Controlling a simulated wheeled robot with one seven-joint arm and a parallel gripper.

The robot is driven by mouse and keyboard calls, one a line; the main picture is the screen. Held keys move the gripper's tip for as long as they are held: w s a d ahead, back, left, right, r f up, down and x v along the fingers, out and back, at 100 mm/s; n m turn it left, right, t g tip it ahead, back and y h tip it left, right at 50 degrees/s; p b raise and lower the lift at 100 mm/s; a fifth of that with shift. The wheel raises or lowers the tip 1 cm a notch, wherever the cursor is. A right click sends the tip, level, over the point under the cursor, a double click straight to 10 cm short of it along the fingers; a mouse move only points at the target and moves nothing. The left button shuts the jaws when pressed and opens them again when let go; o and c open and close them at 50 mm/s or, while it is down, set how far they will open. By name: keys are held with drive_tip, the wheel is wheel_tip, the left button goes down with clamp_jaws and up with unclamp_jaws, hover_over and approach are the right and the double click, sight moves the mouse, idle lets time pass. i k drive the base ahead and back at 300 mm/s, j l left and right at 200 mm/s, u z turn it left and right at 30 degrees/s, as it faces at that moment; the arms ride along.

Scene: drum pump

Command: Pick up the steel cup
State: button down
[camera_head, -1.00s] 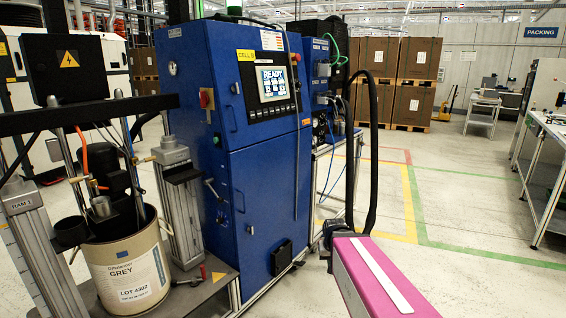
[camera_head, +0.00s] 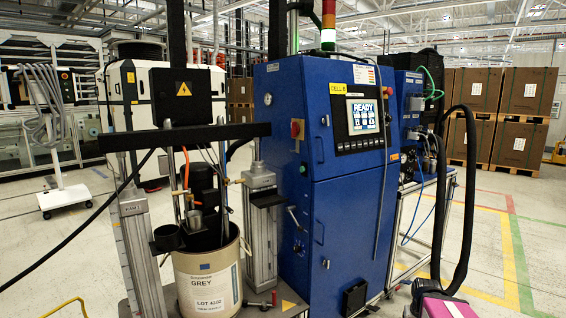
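The steel cup (camera_head: 196,218) is a small grey metal cup at the mouth of the grey-labelled drum (camera_head: 205,285), in the lower left of the head view. It appears upright, close beside the dark pump parts in the drum. A black round cup-like part (camera_head: 167,238) is just left of it at the drum's rim. I cannot tell what holds the steel cup up.
Metal ram columns (camera_head: 261,225) flank the drum, with a black crossbar (camera_head: 200,137) above it. A tall blue cabinet (camera_head: 335,230) stands to the right. A thin black cable (camera_head: 85,222) crosses the left side. Open floor shows at far left.

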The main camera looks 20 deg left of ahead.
sight(195, 221)
drive_tip(key=u, duration=2)
